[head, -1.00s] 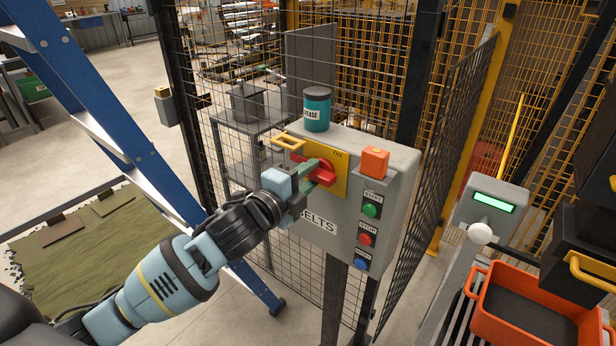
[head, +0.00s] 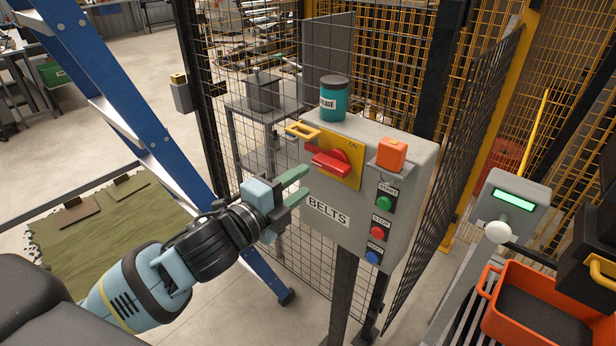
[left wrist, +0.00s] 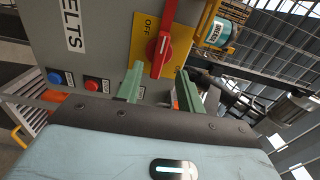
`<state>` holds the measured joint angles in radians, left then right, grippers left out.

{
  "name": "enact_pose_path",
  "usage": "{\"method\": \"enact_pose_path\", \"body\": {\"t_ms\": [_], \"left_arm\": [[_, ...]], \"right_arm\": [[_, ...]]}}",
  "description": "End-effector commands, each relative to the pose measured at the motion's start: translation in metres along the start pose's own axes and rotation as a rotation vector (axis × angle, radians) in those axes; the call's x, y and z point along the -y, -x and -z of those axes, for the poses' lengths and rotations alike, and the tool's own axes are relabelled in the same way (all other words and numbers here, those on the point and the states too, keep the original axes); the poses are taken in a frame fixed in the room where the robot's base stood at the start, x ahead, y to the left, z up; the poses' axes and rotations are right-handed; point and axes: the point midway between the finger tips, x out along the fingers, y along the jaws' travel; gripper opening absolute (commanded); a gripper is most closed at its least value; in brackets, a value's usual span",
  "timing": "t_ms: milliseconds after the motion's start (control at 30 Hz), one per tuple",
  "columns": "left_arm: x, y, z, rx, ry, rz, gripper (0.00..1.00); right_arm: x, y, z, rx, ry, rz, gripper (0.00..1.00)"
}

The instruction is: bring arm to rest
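My left gripper (head: 300,187) is open and empty, with green fingers, just left of and below the red rotary switch handle (head: 328,160) on the grey BELTS control box (head: 320,235). The fingers are apart from the handle. In the left wrist view the red handle (left wrist: 166,48) stands beyond the two green fingertips (left wrist: 158,75), on a yellow plate (left wrist: 145,42) where OFF can be read. In the head view the handle lies roughly sideways, pointing left, and ON shows at the plate's upper right. My right gripper is in neither view.
A blue ladder (head: 110,90) leans behind my left arm. Mesh fencing (head: 460,130) stands behind and right. An orange bin (head: 540,315) is at the lower right.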

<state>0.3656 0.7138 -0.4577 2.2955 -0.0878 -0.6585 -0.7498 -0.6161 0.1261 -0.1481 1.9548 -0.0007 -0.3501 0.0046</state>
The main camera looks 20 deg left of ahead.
Motion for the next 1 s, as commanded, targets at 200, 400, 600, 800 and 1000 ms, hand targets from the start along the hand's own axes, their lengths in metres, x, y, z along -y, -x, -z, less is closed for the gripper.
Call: {"method": "enact_pose_path", "body": {"t_ms": [200, 400, 600, 800, 1000], "left_arm": [[0.001, 0.004, 0.000, 0.001, -0.001, 0.001, 0.38], [0.001, 0.004, 0.000, 0.000, -0.001, 0.001, 0.38], [-0.007, 0.004, 0.000, 0.002, 0.027, -0.011, 0.38], [-0.080, 0.015, 0.004, 0.036, 0.302, -0.116, 0.38], [-0.192, 0.057, 0.014, 0.157, 0.728, -0.262, 0.38]], "right_arm": [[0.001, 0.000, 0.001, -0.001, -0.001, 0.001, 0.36], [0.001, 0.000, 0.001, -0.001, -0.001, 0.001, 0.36], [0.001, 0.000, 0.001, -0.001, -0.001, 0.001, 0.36], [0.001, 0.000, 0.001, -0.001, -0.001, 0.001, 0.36], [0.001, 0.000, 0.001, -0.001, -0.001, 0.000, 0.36]]}}
